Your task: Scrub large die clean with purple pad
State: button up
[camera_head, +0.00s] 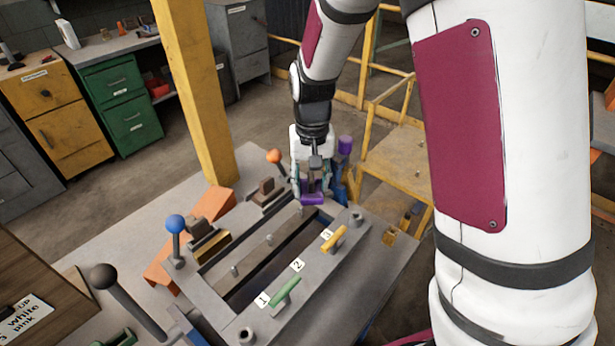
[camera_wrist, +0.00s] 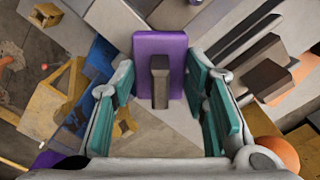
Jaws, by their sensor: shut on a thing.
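The purple pad (camera_head: 313,199) is a flat block with a grey-brown upright handle. It also shows in the wrist view (camera_wrist: 147,44), with its handle between the two teal-lined fingers. My gripper (camera_head: 311,180) points down and is shut on the pad at the far end of a grey metal frame (camera_head: 213,296). This frame, with a long rectangular opening, looks like the large die, though no label names it. The pad is over or at the frame's far edge; I cannot tell whether it touches.
Levers with blue (camera_head: 175,224), black (camera_head: 104,277) and orange (camera_head: 274,156) knobs stand around the frame. Green (camera_head: 286,291) and yellow (camera_head: 334,240) handles rise from its right side near number labels. A yellow post (camera_head: 195,90) stands behind. A purple knob (camera_head: 345,143) is right of my gripper.

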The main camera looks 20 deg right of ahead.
jog(key=shift+s+d+f, duration=0.15)
jog(key=shift+s+d, duration=0.3)
jog(key=shift+s, duration=0.1)
